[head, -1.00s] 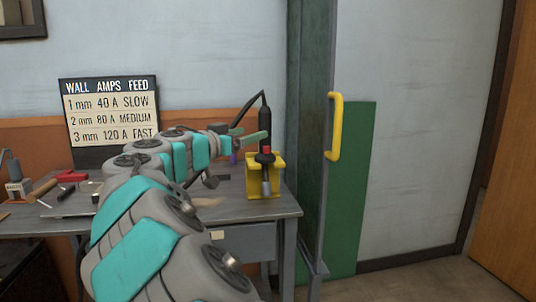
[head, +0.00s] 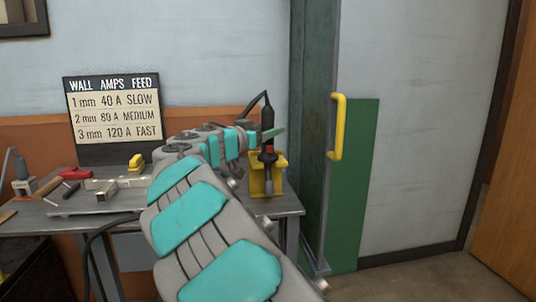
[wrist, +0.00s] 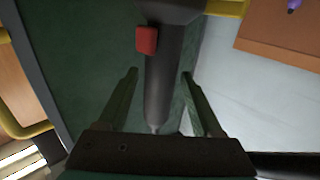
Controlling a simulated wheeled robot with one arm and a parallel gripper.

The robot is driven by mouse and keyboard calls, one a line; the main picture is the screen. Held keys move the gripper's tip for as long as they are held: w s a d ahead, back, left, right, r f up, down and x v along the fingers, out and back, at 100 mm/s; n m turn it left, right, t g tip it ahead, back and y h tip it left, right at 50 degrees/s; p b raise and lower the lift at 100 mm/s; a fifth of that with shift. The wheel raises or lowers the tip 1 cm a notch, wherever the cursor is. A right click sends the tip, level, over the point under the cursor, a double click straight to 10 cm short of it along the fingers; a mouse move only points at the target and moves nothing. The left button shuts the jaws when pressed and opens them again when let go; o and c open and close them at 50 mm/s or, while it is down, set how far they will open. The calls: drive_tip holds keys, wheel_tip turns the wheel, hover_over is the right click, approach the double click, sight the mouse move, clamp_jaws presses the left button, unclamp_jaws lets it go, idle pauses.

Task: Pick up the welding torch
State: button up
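The welding torch (head: 267,118) stands upright in a yellow holder (head: 280,180) at the right end of the workbench. It has a dark body, a red trigger and a cable curving off its top. In the wrist view the torch (wrist: 165,85) runs between the two green fingers of my gripper (wrist: 160,74), with its red trigger just beyond the fingertips. The fingers stand apart on either side of the body, with a gap at the left finger. In the head view one finger shows at the torch, above the holder; the other is hard to make out.
The workbench (head: 60,226) carries a yellow-topped block (head: 136,163), a red-handled tool (head: 75,173) and other small tools at left. A settings sign (head: 114,110) stands behind them. A green cabinet frame with a yellow handle (head: 337,127) is close to the torch's right.

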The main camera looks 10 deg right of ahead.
clamp_jaws()
idle(0.3)
drive_tip(key=shift+r, duration=0.1)
wheel_tip(320, 180, up, 16)
drive_tip(key=shift+f, duration=0.25)
drive_tip(key=shift+r+p, duration=0.6)
drive_tip(key=shift+r, duration=0.6)
drive_tip(key=shift+a, duration=0.1)
